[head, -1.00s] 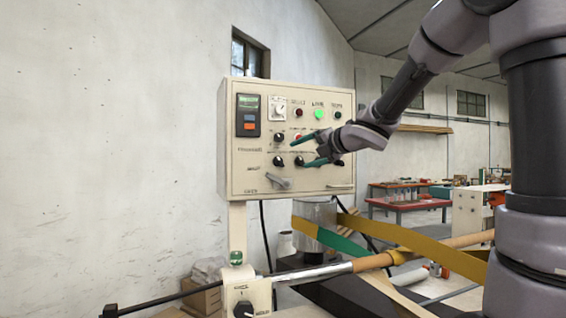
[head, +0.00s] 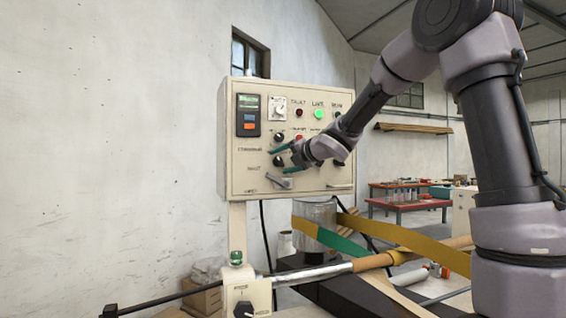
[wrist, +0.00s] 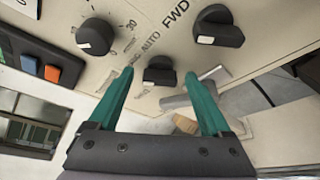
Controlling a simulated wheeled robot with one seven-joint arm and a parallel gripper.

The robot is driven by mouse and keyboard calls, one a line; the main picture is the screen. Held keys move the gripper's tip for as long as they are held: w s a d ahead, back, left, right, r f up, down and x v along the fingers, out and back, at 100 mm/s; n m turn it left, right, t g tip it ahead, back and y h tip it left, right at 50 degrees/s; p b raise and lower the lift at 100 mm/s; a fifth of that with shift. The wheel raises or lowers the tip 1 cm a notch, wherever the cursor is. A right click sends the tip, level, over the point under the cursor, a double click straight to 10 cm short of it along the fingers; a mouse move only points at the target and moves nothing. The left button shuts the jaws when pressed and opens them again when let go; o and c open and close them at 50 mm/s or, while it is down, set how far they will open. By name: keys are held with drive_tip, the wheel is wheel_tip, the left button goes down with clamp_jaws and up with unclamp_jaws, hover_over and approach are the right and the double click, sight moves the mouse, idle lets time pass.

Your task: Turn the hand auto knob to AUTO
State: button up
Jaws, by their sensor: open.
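The hand auto knob (wrist: 160,72) is a black selector knob with the word AUTO beside it on the beige panel. A pale mark shows on its lower edge in the wrist view. It also shows as a dark knob at the panel's left middle in the head view (head: 279,161). My gripper (wrist: 158,76) is open, with its two green fingers on either side of the knob. In the head view my gripper (head: 278,162) reaches the panel from the right. I cannot tell whether the fingers touch the knob.
Beside it are a numbered dial (wrist: 95,37) and a knob marked FWD (wrist: 218,27). A grey lever (head: 280,182) sticks out below the knob on the control panel (head: 235,180). A green lamp (head: 318,113) is lit at the top. Below the panel runs a shaft with yellow belts (head: 400,238).

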clamp_jaws()
drive_tip(key=shift+m, duration=0.3)
drive_tip(key=m, duration=0.1)
drive_tip(key=m+t+y, duration=0.1)
drive_tip(key=m, duration=0.1)
drive_tip(key=m+y, duration=0.1)
drive_tip(key=m, duration=0.1)
drive_tip(key=shift+d+f+t, duration=0.1)
drive_tip(key=shift+f+t, duration=0.2)
drive_tip(key=m+t+y, duration=0.1)
drive_tip(key=m, duration=0.2)
drive_tip(key=shift+f+m, duration=0.1)
drive_tip(key=shift+m, duration=0.3)
drive_tip(key=shift+m+t, duration=0.7)
drive_tip(key=shift+m, duration=1.2)
unclamp_jaws()
